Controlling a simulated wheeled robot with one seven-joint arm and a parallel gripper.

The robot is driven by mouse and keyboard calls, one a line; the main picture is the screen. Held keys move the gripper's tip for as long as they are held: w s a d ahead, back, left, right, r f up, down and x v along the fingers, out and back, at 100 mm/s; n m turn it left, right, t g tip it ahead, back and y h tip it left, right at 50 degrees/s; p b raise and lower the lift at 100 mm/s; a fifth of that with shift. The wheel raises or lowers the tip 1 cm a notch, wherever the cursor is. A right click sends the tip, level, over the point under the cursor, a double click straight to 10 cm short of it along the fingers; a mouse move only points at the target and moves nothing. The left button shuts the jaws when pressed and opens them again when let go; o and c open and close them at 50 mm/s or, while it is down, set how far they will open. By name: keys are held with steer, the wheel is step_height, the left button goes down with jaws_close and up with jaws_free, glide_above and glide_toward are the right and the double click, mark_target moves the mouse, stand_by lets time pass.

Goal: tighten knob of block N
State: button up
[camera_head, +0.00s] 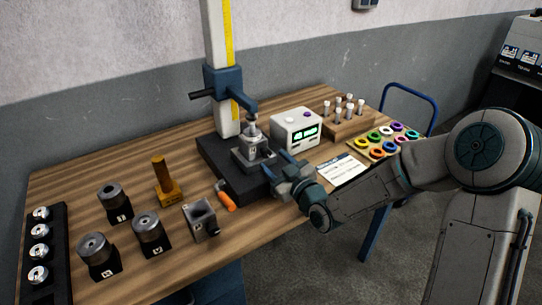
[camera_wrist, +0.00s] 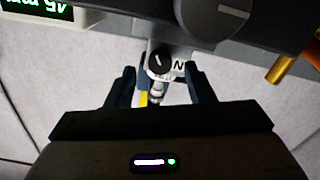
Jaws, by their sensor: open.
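Block N (camera_head: 252,154) is a grey metal block on the black base of the height gauge, under its probe. In the wrist view its white label with the letter N (camera_wrist: 181,66) shows beside a small round black knob (camera_wrist: 159,65) with a light mark across it. My gripper (camera_head: 279,172) is at the right of the block in the head view. In the wrist view my gripper (camera_wrist: 163,84) is open, one finger on each side of the knob, with nothing clamped. The fingers hide the knob in the head view. Contact with it cannot be told.
The gauge column (camera_head: 217,60) rises behind the block. An orange-handled tool (camera_head: 226,200) lies in front of the black base (camera_head: 215,157). A readout box (camera_head: 297,130) stands to the right. Several dark cylinders and another block (camera_head: 201,218) stand on the wooden table's left half.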

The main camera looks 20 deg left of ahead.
mark_target(265, 152)
steer(key=shift+x, duration=1.45)
steer(key=shift+c, duration=0.2)
steer(key=c, duration=0.9)
steer(key=shift+c, duration=0.2)
steer(key=shift+m, duration=0.3)
steer(key=shift+f+m+b, duration=0.1)
steer(key=shift+m+b, duration=0.65)
steer(key=shift+m, duration=0.05)
steer(key=shift+s+m+b, duration=0.1)
steer(key=shift+m+b, duration=0.6)
steer(key=shift+m, duration=1.1)
